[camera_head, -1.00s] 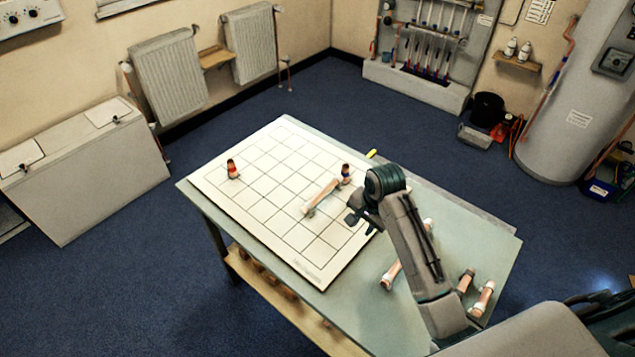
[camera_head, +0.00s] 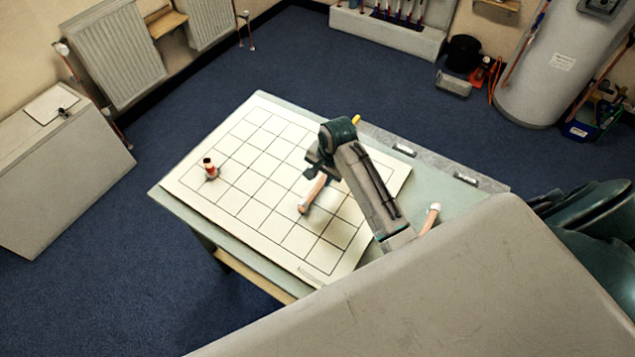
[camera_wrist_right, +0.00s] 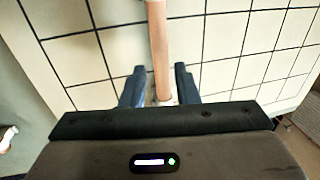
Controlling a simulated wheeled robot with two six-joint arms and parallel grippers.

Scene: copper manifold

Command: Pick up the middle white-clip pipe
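One copper pipe with a white end (camera_head: 430,219) lies on the bare table right of the board, partly hidden by my arm. No other white-clip pipe shows there; I cannot tell which of them this is. My right gripper (camera_head: 318,166) is over the far end of another copper pipe (camera_head: 309,199) on the gridded board. In the right wrist view this pipe (camera_wrist_right: 158,45) runs between the two spread fingers (camera_wrist_right: 159,88), its pale end near them. My left gripper is not in view.
The white gridded board (camera_head: 228,207) lies on the grey-green table (camera_head: 172,205). A red-and-copper fitting (camera_head: 209,168) stands on its left part. A yellow item (camera_head: 357,119) is at the back edge. My own grey body hides the table's near right part.

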